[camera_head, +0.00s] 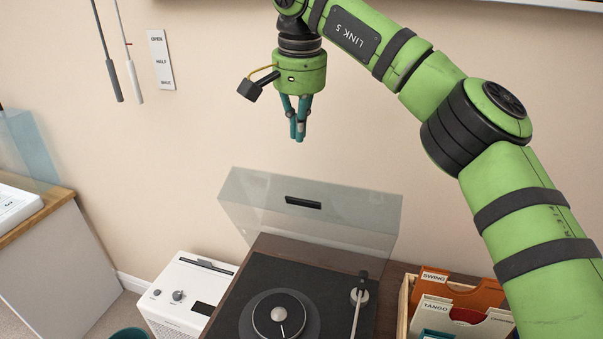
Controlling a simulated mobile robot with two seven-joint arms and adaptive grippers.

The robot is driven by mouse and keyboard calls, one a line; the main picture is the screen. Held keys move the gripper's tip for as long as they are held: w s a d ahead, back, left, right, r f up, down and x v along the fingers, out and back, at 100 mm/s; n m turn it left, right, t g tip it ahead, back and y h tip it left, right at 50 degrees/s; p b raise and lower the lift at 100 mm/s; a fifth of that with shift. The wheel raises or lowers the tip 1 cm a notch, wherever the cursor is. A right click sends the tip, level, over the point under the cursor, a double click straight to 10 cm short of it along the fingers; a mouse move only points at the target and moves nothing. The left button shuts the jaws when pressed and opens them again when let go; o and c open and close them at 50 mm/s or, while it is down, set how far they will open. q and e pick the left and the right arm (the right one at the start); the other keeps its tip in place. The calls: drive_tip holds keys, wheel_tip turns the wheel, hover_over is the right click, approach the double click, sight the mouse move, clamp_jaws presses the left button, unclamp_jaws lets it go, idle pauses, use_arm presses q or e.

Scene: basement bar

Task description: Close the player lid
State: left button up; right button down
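The record player (252,285) stands at the bottom middle, with a dark platter and a tonearm (357,305) at its right. Its clear grey lid (350,215) is open and stands tilted up at the back, with a black handle (303,202) near its upper edge. My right gripper (299,137) hangs in the picture above the lid, apart from it, fingers pointing down. Its teal fingertips meet with nothing between them. My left gripper is not in view. The player's front edge is cut off by the picture.
A white device with knobs (178,308) stands left of the player. A wooden box of record sleeves (465,300) stands to its right, partly behind my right arm. Two hanging rods (133,80) and a label (161,60) are on the wall. A wood-topped counter (55,198) is at the far left.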

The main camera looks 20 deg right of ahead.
drive_tip(key=d+r, duration=0.1)
drive_tip(key=d, duration=0.1)
drive_tip(key=p, duration=0.1)
hover_over(304, 197)
drive_tip(key=w+d, duration=0.2)
drive_tip(key=w, duration=0.1)
drive_tip(key=shift+h, duration=0.4)
drive_tip(key=f, duration=0.9)
drive_tip(key=shift+s+d+f, duration=0.1)
drive_tip(key=shift+s+f, duration=0.15)
drive_tip(key=shift+s+a+f+p, duration=0.2)
drive_tip(key=shift+s+a+p, duration=0.1)
drive_tip(key=shift+s+a, duration=0.2)
drive_tip(key=shift+s+a+f+p, duration=0.15)
drive_tip(key=shift+s+a+p, duration=0.15)
drive_tip(key=shift+s, duration=0.25)
drive_tip(key=shift+s+a+f, duration=0.2)
drive_tip(key=shift+s+a, duration=0.1)
drive_tip(key=shift+s, duration=0.15)
drive_tip(key=shift+f, duration=0.15)
drive_tip(key=shift+a+f, duration=0.1)
drive_tip(key=shift+a, duration=0.05)
